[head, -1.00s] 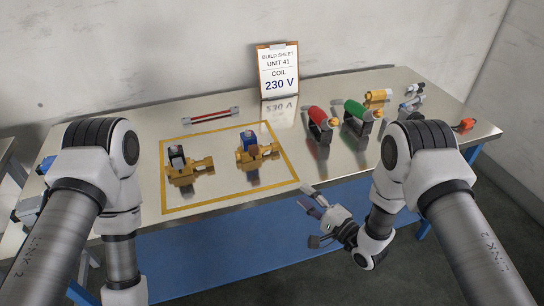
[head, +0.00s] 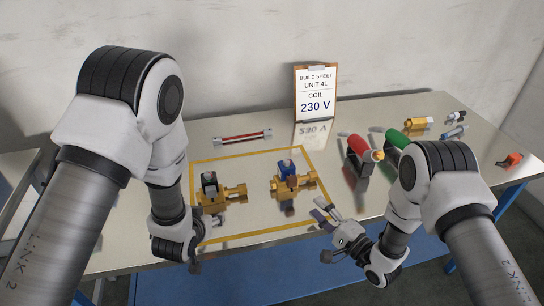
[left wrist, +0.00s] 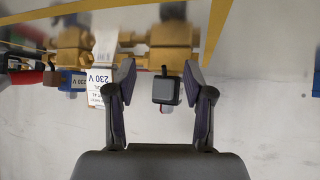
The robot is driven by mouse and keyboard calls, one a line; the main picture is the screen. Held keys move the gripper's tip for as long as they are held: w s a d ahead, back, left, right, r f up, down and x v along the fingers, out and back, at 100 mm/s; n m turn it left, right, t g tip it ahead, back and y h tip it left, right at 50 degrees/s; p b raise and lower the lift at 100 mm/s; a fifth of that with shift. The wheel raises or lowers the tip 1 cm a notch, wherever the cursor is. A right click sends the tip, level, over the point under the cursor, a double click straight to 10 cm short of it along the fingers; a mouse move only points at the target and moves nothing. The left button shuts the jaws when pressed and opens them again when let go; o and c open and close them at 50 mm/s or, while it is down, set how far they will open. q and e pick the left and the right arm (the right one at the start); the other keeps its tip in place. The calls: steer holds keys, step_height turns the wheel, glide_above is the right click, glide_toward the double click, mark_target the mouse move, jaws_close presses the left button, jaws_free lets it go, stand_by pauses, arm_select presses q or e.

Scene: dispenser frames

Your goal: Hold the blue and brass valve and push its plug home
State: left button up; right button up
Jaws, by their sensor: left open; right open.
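The blue and brass valve (head: 296,184) stands inside the yellow outline on the table in the head view. Its blue coil (head: 286,169) points up with a small light piece on top; whether that is the plug I cannot tell. In the left wrist view its blue coil (left wrist: 72,80) is upside down at the left. My left gripper (left wrist: 158,75) is open and empty, with a black coil (left wrist: 166,89) showing between its fingers, apparently beyond them. My right gripper (head: 326,237) is open and empty at the table's front edge, in front of the blue valve.
A black and brass valve (head: 232,194) stands left of the blue one. The build sheet (head: 316,93) reads 230 V. A red bar (head: 242,137) lies behind the outline.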

steer(key=shift+s+d, duration=0.1)
arm_select(q)
steer(key=w+d+r+m+t+h, duration=0.35)
steer(key=w+d+r, duration=0.25)
steer(key=d, duration=0.2)
steer(key=w+d+r+m+t+h, duration=0.25)
steer(key=w+d+r+h, duration=0.2)
steer(key=d+r, duration=0.3)
glide_toward(285, 163)
steer(key=x, duration=0.3)
steer(key=shift+y, duration=0.3)
steer(key=x, duration=0.7)
steer(key=shift+d, duration=0.1)
steer(key=shift+r, duration=0.1)
steer(key=shift+s, duration=0.1)
jaws_close()
